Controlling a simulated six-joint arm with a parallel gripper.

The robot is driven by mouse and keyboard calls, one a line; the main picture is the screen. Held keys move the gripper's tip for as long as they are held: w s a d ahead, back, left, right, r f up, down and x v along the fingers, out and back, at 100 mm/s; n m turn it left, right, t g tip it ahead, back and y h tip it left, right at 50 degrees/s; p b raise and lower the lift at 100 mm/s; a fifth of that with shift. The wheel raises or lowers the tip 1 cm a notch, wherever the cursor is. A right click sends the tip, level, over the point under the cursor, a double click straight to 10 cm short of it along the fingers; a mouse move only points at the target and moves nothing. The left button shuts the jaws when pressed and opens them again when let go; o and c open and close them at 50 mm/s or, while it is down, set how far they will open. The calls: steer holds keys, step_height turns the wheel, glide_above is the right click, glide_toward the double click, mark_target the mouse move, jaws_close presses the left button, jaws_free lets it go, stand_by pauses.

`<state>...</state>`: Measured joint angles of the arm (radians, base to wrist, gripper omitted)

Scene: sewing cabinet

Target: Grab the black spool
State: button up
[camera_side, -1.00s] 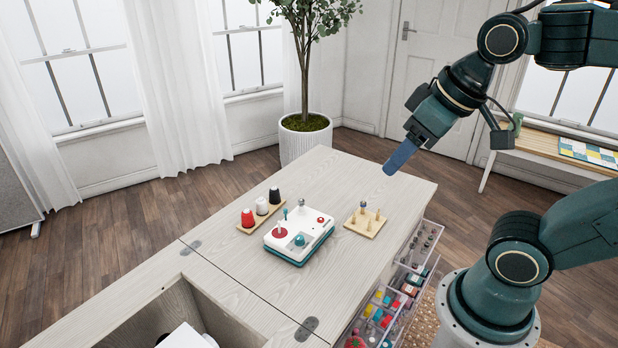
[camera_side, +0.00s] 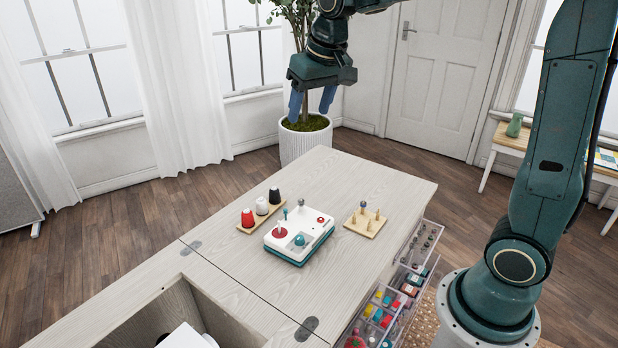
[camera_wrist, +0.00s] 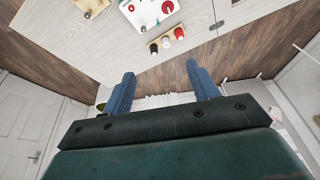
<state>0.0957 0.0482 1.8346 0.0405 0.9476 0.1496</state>
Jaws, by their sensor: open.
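The black spool (camera_side: 274,195) stands upright at the right end of a small wooden rack (camera_side: 244,228) on the table, beside a white spool (camera_side: 262,206) and a red spool (camera_side: 248,217). In the wrist view the black spool (camera_wrist: 153,47) shows just beyond the space between the fingertips. My gripper (camera_side: 311,104) is open and empty, its blue fingers pointing down. It is high above the table's far side, well apart from the spool. Both fingers show in the wrist view (camera_wrist: 160,72).
A white and teal device (camera_side: 299,238) sits right of the rack. A wooden peg board (camera_side: 365,223) lies farther right. Clear drawers (camera_side: 403,280) stand open at the table's right side. A potted plant (camera_side: 303,140) stands behind the table. The table's far end is clear.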

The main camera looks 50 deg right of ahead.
steer(key=w+d+f+m+g, duration=0.1)
steer(key=w+d+f, duration=0.1)
steer(key=w+f, duration=0.3)
steer(key=w+d+f+m, duration=0.1)
steer(key=w+d+f, duration=0.25)
steer(key=w, duration=0.35)
steer(key=m+g, duration=0.1)
steer(key=m, duration=0.1)
glide_above(274, 191)
step_height(274, 191, down, 14)
steer(key=r, duration=0.1)
steer(key=shift+s+f, duration=0.2)
steer(key=shift+f, duration=0.05)
steer(key=shift+f, duration=0.1)
steer(key=shift+w+d+f, duration=0.1)
steer(key=shift+w+f, duration=0.05)
steer(key=shift+f, duration=1.25)
steer(key=shift+w+d+f, duration=0.1)
steer(key=shift+w+f, duration=0.05)
steer(key=shift+f, duration=1.25)
steer(key=shift+w+d+f, duration=0.1)
steer(key=shift+w+f, duration=0.05)
steer(key=shift+f, duration=1.25)
steer(key=shift+w+d+f, duration=0.1)
steer(key=shift+f, duration=1.2)
steer(key=shift+w+d+f, duration=0.1)
steer(key=shift+f, duration=1.15)
steer(key=c, duration=1)
